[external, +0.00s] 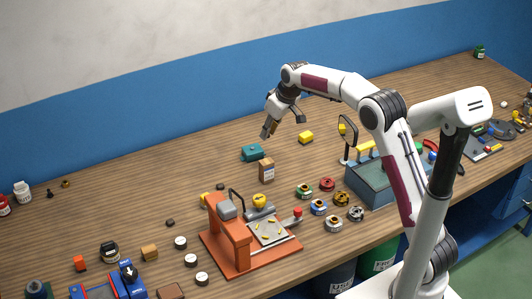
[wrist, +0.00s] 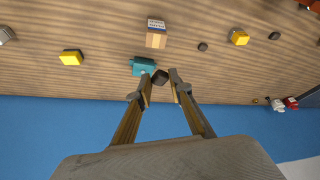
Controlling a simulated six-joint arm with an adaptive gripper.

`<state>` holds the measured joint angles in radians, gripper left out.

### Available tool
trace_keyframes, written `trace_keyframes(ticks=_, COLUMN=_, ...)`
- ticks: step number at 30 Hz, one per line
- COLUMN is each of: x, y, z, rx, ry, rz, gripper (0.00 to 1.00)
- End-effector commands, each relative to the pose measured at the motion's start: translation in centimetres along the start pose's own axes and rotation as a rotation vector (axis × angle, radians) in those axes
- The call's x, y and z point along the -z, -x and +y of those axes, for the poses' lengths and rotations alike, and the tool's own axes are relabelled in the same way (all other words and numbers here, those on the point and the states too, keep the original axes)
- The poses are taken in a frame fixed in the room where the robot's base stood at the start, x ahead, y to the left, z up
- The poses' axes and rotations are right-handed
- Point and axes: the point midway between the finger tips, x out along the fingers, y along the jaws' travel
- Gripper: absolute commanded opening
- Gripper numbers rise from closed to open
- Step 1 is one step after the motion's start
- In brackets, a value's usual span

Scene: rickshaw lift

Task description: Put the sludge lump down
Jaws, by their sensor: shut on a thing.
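My gripper (external: 270,130) is above the rear part of the wooden table, near the blue wall, pointing down. In the wrist view my gripper (wrist: 161,82) has its fingertips closed around a small dark lump (wrist: 160,76), which looks like the sludge lump. The lump is hard to make out in the external view. A teal box (external: 252,152) is on the table below and left of the gripper; it also shows in the wrist view (wrist: 142,66), just beyond the left fingertip.
A cardboard box (external: 266,171) stands in front of the teal box. A yellow block (external: 306,138) lies to the right. An orange press-like machine (external: 228,235) and several small spools (external: 319,207) are nearer the front. The table left of the teal box is mostly bare.

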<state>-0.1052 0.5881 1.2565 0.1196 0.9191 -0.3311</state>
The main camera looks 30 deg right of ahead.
Motion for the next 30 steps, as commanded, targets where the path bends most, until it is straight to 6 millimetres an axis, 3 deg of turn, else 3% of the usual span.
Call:
trace_keyframes(ticks=14, x=-0.2, y=-0.4, z=0.0, rx=0.001, ry=0.002, rz=-0.001, gripper=0.1)
trace_keyframes(ticks=30, x=-2.4, y=-5.7, z=-0.1, rx=0.002, ry=0.002, rz=-0.002, gripper=0.1)
